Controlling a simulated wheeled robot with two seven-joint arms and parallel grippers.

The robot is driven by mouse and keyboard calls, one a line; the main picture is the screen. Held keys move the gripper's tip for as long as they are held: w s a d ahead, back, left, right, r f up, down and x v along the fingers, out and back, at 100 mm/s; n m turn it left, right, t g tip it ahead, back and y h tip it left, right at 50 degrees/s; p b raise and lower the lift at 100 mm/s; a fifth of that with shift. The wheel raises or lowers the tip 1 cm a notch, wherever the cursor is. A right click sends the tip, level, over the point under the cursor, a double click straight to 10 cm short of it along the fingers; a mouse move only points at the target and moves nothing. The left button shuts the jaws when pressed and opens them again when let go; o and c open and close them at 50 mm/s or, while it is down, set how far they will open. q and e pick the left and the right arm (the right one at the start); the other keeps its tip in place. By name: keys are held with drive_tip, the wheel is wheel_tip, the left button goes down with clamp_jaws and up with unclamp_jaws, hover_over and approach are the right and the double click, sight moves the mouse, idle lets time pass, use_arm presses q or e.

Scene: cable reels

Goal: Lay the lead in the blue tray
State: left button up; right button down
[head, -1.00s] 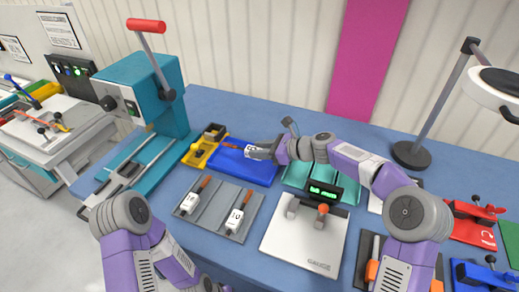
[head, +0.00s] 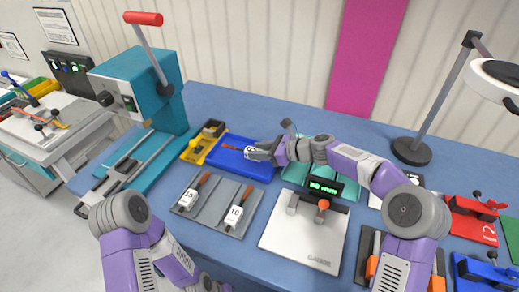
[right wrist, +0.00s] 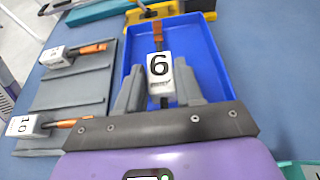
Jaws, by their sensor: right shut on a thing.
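The lead, a white block marked 6 (right wrist: 160,75) with an orange-brown end, is between the fingers of my right gripper (right wrist: 160,92). My right gripper (head: 262,150) is shut on it and holds it inside the outline of the blue tray (head: 243,172). In the right wrist view the lead's orange end points to the far wall of the blue tray (right wrist: 205,55). I cannot tell whether the lead touches the tray floor. My left arm comes in at the lower left of the head view, but its gripper is out of the picture.
A grey rack (head: 214,215) with two similar leads, marked 15 and 10, lies in front of the tray. A yellow fixture (head: 197,151) and a teal press (head: 160,95) stand to its left. A white gauge plate (head: 305,245) with a green display is at the right.

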idle(0.5)
drive_tip(key=shift+f+b, duration=0.55)
drive_tip(key=shift+f, duration=0.55)
drive_tip(key=c, duration=0.6)
unclamp_jaws()
drive_tip(key=shift+c, duration=0.2)
drive_tip(key=p+v, duration=0.2)
drive_tip(key=v, duration=0.5)
drive_tip(key=shift+s+d+r, duration=0.1)
drive_tip(key=shift+s+d, duration=0.05)
drive_tip(key=shift+d, duration=0.1)
